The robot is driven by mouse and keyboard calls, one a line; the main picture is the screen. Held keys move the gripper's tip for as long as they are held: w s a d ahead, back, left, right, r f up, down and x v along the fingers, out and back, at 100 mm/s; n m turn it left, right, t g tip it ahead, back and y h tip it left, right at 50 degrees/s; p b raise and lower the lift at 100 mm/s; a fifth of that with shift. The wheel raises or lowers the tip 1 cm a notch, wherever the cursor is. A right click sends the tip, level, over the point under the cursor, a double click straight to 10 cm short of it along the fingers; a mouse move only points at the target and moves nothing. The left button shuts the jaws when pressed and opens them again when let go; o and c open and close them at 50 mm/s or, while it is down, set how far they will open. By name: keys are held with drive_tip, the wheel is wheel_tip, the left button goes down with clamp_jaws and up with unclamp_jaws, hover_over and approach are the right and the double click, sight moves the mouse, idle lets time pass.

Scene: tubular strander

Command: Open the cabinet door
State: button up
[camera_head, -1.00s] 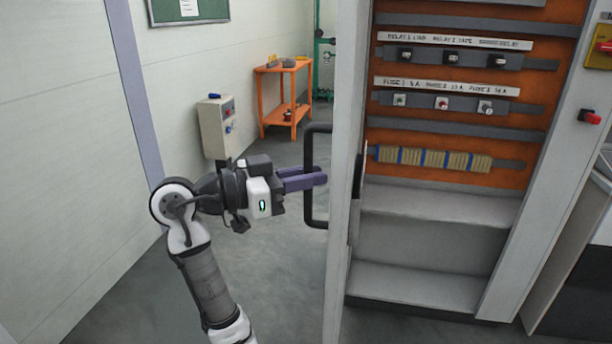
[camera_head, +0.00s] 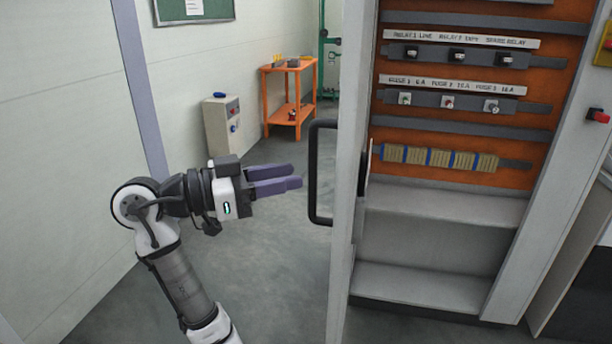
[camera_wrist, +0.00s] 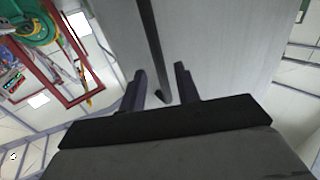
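The cabinet door (camera_head: 349,150) stands swung open, seen nearly edge-on in the head view. Its black bar handle (camera_head: 314,175) is on the door's left face. The cabinet's orange back panel (camera_head: 460,120) with labelled relays and fuses is exposed. My gripper (camera_head: 298,175) is left of the handle, with a small gap between its purple fingertips and the bar. The fingers are apart and hold nothing. In the wrist view, the dark handle (camera_wrist: 150,45) runs down toward the space between the fingertips (camera_wrist: 160,75), against the grey door face (camera_wrist: 220,40).
A grey control box (camera_head: 221,125) stands by the left wall. An orange table (camera_head: 290,98) with small items is at the back. A red knob (camera_head: 598,116) sits on the cabinet's right frame. The floor left of the door is clear.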

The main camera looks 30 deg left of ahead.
drive_tip(key=v, duration=0.8)
drive_tip(key=shift+b, duration=0.45)
drive_tip(key=shift+s, duration=0.1)
